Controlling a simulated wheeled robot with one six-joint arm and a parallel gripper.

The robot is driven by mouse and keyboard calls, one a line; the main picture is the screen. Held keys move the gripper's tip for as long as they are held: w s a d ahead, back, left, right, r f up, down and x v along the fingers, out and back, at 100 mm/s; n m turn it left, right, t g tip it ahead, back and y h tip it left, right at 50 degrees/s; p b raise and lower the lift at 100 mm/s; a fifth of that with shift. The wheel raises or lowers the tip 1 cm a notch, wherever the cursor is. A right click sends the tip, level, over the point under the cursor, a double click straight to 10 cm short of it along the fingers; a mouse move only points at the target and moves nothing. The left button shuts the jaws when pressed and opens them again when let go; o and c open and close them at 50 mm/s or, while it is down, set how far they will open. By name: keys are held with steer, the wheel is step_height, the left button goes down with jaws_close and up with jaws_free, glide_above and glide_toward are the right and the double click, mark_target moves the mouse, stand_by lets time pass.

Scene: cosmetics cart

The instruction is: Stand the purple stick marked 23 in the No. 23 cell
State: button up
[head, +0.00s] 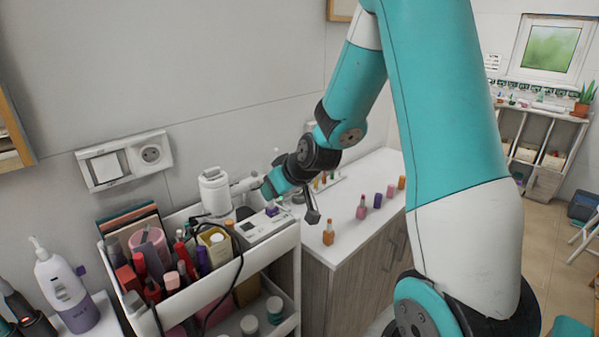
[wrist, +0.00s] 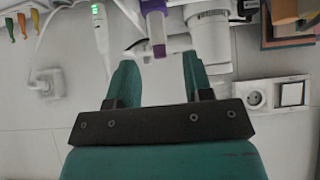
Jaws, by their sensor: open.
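My gripper (head: 268,188) is over the back right of the cart. In the wrist view my gripper (wrist: 162,65) is open, with its two teal fingers apart and nothing between them. A purple stick (wrist: 157,30) with a paler middle shows just beyond the fingertips, roughly in line with the gap. A small purple piece (head: 272,211) shows just below my gripper in the head view, beside a white labelled box (head: 262,227). Another purple bottle (head: 377,200) stands upright on the counter. No mark 23 is readable, and I cannot pick out the No. 23 cell.
The white cart (head: 272,252) holds crowded cosmetics and a dark cable. A white jointed device (head: 215,192) stands close to my gripper. An orange bottle (head: 328,232) and a pink bottle (head: 361,207) stand on the counter (head: 343,190), with free room around them. The wall is close behind.

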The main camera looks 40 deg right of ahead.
steer(key=b+v, duration=0.1)
steer(key=v, duration=1.2)
